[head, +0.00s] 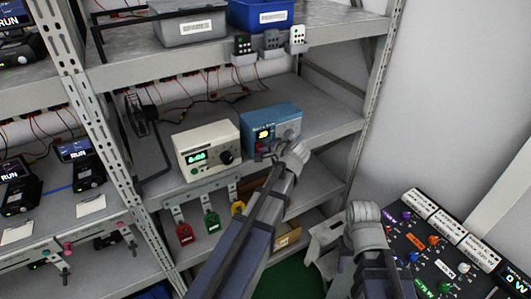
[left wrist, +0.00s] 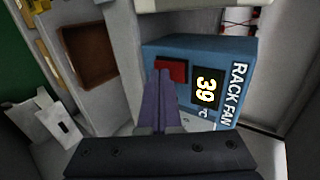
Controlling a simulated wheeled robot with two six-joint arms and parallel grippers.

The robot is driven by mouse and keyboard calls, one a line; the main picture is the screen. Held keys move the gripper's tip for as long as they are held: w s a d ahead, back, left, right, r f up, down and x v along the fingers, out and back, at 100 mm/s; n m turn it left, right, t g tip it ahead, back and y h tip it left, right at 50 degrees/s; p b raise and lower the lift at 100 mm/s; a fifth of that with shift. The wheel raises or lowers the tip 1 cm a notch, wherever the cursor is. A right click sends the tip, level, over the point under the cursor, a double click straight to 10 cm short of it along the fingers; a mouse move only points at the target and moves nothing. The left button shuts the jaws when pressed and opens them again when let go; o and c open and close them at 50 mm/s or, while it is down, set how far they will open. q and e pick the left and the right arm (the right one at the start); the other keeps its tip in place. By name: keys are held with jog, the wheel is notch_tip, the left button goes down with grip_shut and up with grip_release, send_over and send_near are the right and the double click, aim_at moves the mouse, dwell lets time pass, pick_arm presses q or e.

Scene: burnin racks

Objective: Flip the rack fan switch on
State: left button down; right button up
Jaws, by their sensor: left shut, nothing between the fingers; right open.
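The blue rack fan box (head: 272,118) stands on the middle shelf, with a lit yellow display on its front. In the left wrist view the box (left wrist: 160,48) shows its RACK FAN label, a display reading 39 °C and a red switch (left wrist: 173,70). My left gripper (head: 266,152) is at the front of the box, fingers shut and empty. In the left wrist view its purple fingertips (left wrist: 163,73) overlap the lower part of the red switch; I cannot tell whether they touch it. The switch's position is unclear. My right gripper (head: 364,213) is open, low at the right, away from the box.
A cream box (head: 207,148) with a green display and dark knob stands left of the blue box. A black fan (head: 141,114) is at the shelf's left end. A black control panel (head: 440,250) is at the lower right.

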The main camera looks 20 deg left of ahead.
jog(key=shift+f, duration=0.1)
dwell(0.3)
jog(key=shift+r+p, duration=0.75)
jog(key=shift+r, duration=0.05)
